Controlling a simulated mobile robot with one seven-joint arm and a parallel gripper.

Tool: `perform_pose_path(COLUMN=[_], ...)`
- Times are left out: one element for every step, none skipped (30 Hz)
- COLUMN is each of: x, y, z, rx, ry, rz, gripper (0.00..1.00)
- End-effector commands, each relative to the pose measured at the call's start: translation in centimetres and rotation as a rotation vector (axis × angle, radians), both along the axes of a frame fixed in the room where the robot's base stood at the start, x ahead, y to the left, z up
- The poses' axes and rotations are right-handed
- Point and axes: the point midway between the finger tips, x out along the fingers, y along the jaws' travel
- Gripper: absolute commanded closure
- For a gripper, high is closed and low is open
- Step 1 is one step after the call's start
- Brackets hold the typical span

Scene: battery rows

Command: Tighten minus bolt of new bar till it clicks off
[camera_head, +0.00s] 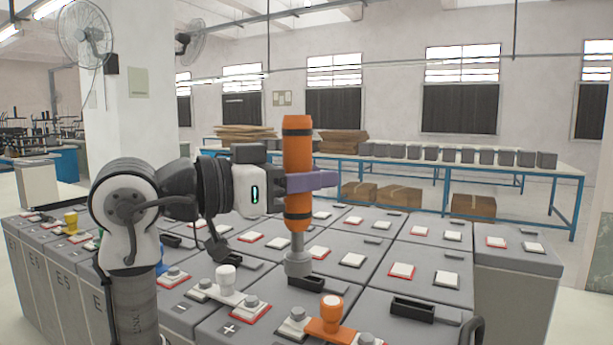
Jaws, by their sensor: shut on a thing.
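My gripper (318,182), with purple fingers, is shut around an upright orange tool (298,140) with black bands. The tool's grey socket end (298,262) points down over a battery top, just behind a dark recessed handle. I cannot tell whether the socket touches anything, and any bolt under it is hidden. In front of it, an orange bar (328,330) joins two terminals with grey bolts, one at its left end (297,315). A white bar (226,284) with a knob lies to the left, also between grey bolts. Which bar is new is not clear.
Rows of grey batteries (430,258) with white and red-rimmed terminal pads surround the tool. A yellow-knobbed bar (72,222) sits at the far left. A blue-legged bench (450,165) with grey boxes and cardboard stands behind. The space above the right batteries is clear.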

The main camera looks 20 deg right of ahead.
Motion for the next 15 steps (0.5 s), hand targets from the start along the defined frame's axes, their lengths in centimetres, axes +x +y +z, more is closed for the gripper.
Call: perform_pose_path(x=[0.0, 0.0, 0.0, 0.0, 0.0, 0.0, 0.0, 0.0, 0.0, 0.0, 0.0, 0.0, 0.0, 0.0, 0.0], y=[0.0, 0.0, 0.0, 0.0, 0.0, 0.0, 0.0, 0.0, 0.0, 0.0, 0.0, 0.0, 0.0, 0.0, 0.0], z=[-0.2, -0.3, -0.5, -0.7, -0.9, -1.1, -1.3, -1.6, -1.9, -2.1, -2.3, -2.7, -2.9, -3.1, -3.4], rx=[-0.002, -0.002, -0.002, -0.002, -0.002, -0.002, -0.002, -0.002, -0.002, -0.002, -0.002, -0.002, -0.002, -0.002, -0.002], ry=[0.0, 0.0, 0.0, 0.0, 0.0, 0.0, 0.0, 0.0, 0.0, 0.0, 0.0, 0.0, 0.0, 0.0, 0.0], rz=[0.0, 0.0, 0.0, 0.0, 0.0, 0.0, 0.0, 0.0, 0.0, 0.0, 0.0, 0.0, 0.0, 0.0, 0.0], gripper=[1.0, 1.0, 1.0, 1.0, 1.0, 1.0, 1.0, 1.0, 1.0, 1.0, 1.0, 1.0, 1.0, 1.0, 1.0])
